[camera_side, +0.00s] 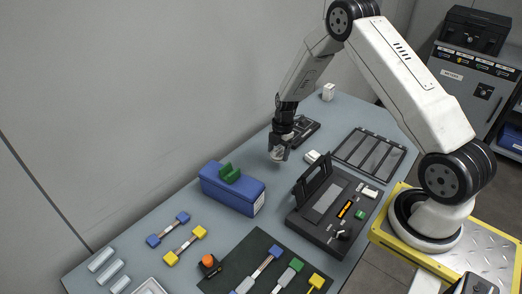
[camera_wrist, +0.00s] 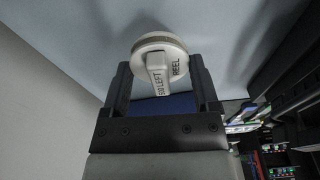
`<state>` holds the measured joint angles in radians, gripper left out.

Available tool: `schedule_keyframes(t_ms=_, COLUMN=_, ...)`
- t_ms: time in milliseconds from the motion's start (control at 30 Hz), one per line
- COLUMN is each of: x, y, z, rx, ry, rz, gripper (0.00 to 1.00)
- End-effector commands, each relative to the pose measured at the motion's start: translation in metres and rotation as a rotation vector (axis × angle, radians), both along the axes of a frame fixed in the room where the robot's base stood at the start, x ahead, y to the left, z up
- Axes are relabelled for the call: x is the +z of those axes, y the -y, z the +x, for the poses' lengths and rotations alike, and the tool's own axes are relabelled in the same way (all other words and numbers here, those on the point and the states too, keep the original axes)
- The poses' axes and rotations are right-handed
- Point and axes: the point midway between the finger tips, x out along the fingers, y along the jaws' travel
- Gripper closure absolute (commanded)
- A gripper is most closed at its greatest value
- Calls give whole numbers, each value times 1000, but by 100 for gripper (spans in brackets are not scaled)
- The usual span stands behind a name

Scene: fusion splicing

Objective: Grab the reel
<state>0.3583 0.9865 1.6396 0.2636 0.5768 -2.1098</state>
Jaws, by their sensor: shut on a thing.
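The reel (camera_wrist: 158,46) is a white round piece with a raised grip bar, marked "REEL" and "LEFT" in the wrist view. It sits between the two dark fingers of my gripper (camera_wrist: 160,85), which is shut on it. In the side view my gripper (camera_side: 279,143) points down at the back middle of the table, and the pale reel (camera_side: 277,154) shows at its fingertips. I cannot tell in the side view whether the reel touches the table.
A blue box (camera_side: 232,190) with a green piece on top stands in front of my gripper. The black splicer (camera_side: 330,208) with a raised lid and a dark slotted tray (camera_side: 370,153) are to the right. A dark holder (camera_side: 305,129) lies just behind my gripper. Bare table shows around it.

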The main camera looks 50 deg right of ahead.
Motion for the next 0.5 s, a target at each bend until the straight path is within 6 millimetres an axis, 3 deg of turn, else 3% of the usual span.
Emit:
schedule_keyframes(t_ms=200, x=32, y=0, z=0, rx=1, ry=2, rz=-1, gripper=81)
schedule_keyframes(t_ms=500, x=56, y=0, z=0, rx=0, ry=-1, rz=0, gripper=81)
